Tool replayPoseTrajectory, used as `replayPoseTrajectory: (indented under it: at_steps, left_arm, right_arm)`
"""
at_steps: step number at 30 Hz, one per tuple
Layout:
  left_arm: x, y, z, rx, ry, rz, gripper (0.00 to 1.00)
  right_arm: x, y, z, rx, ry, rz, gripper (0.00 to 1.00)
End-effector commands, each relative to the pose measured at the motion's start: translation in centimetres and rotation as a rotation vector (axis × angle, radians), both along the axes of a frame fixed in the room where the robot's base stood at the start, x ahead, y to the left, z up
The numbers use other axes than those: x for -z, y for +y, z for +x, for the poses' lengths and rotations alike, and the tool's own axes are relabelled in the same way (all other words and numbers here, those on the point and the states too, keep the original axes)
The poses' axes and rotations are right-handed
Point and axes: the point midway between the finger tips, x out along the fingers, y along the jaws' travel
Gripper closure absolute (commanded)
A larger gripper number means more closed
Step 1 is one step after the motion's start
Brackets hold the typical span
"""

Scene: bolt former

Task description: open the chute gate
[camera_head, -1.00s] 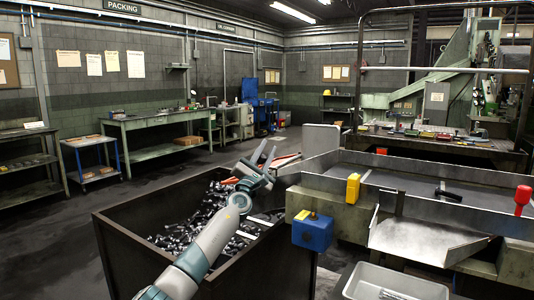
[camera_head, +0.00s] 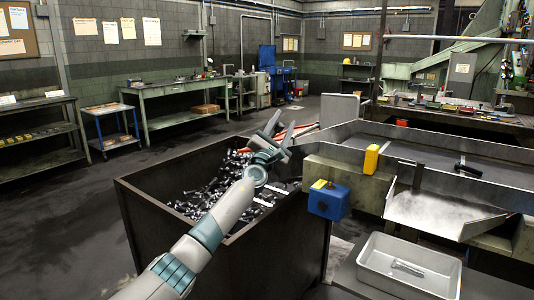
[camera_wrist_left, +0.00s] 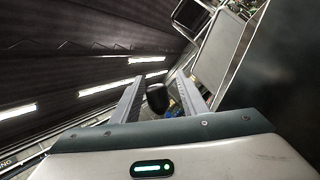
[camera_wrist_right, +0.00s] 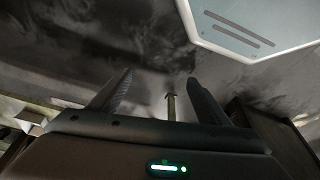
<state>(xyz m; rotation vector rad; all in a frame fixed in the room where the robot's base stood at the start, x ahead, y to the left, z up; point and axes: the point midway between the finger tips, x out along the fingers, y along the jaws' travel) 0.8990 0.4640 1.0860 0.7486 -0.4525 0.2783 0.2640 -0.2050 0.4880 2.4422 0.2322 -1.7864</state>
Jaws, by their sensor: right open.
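The metal chute (camera_head: 440,212) slopes down at the right of the head view, below a long steel-walled bed (camera_head: 430,160). A black handle (camera_head: 467,168) stands in the bed. A dark upright piece (camera_head: 417,177) stands at the chute's upper left edge; I cannot tell which part is the gate. My left gripper (camera_head: 281,129) is open above the bolt bin, left of the chute and apart from it. In the left wrist view, a dark rounded thing (camera_wrist_left: 158,97) shows between its fingers. My right gripper (camera_wrist_right: 160,90) is open, seen only in its wrist view; a slim post (camera_wrist_right: 171,105) shows between its fingers.
A dark bin (camera_head: 270,245) full of bolts (camera_head: 215,190) stands under my left arm. A blue box (camera_head: 328,200) and a yellow block (camera_head: 371,158) sit left of the chute. A grey tray (camera_head: 408,265) stands below the chute. The floor at left is clear.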

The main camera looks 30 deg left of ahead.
Motion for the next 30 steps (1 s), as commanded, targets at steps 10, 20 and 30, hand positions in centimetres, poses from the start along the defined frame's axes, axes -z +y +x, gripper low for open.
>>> replayPoseTrajectory:
  at_steps: [10,20,30]
  left_arm:
    - [2.2,-0.4,-4.1,0.0,0.003,0.002,0.6]
    - [5.0,-0.9,-8.7,0.002,0.004,0.002,0.6]
    - [7.3,-1.3,-12.8,0.001,0.004,0.003,0.6]
  right_arm:
    - [3.3,-1.1,0.3,0.013,0.06,-0.031,0.29]
    - [5.3,-1.0,0.6,0.011,0.059,-0.027,0.29]
    - [5.3,-1.0,0.6,0.01,0.057,-0.027,0.29]
